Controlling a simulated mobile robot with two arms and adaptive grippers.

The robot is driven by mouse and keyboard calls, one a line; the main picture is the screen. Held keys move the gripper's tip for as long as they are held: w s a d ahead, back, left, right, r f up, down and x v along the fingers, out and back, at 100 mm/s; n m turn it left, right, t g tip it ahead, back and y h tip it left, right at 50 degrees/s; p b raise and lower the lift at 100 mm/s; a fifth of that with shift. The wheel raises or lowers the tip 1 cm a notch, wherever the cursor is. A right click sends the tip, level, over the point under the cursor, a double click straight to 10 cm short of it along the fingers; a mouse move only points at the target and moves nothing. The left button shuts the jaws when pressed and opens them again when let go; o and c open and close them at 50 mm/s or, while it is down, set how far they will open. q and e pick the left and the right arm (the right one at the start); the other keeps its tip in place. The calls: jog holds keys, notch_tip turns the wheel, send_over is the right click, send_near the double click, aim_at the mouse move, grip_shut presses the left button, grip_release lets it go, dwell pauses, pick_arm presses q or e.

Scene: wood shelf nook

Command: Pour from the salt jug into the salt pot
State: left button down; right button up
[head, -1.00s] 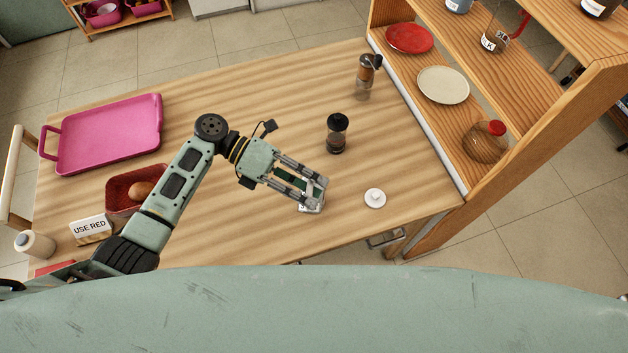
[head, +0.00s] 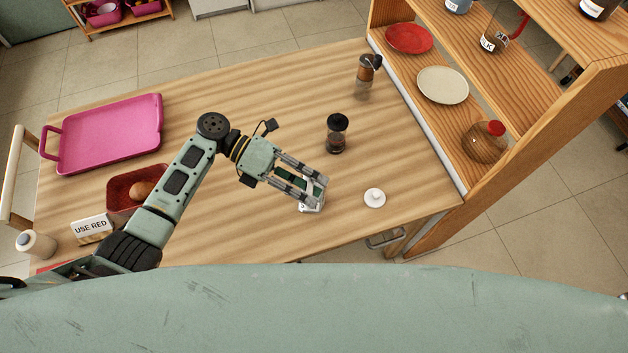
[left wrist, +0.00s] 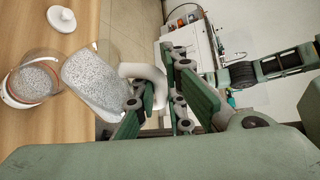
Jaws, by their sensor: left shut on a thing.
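My left gripper (head: 311,193) is shut on the salt jug by its white handle. In the left wrist view the salt jug (left wrist: 95,78) is clear, holds grey-white grains, and is tilted with its mouth end at the salt pot. The salt pot (left wrist: 32,84) is a round clear vessel with a white band, standing on the table, with similar grains visible in it. The jug's end overlaps the pot's edge in this view; I cannot tell if they touch. In the head view the gripper mostly hides both.
A white knobbed lid (head: 374,198) lies on the table (head: 235,105) right of the gripper. A pink tray (head: 110,133), a red bin (head: 125,190) and a "USE RED" sign (head: 91,228) are left. A wood shelf (head: 480,125) stands right.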

pick_arm(q)
jog(key=shift+w+r+n+p, duration=0.3)
jog(key=shift+p, duration=0.25)
dwell(1.5)
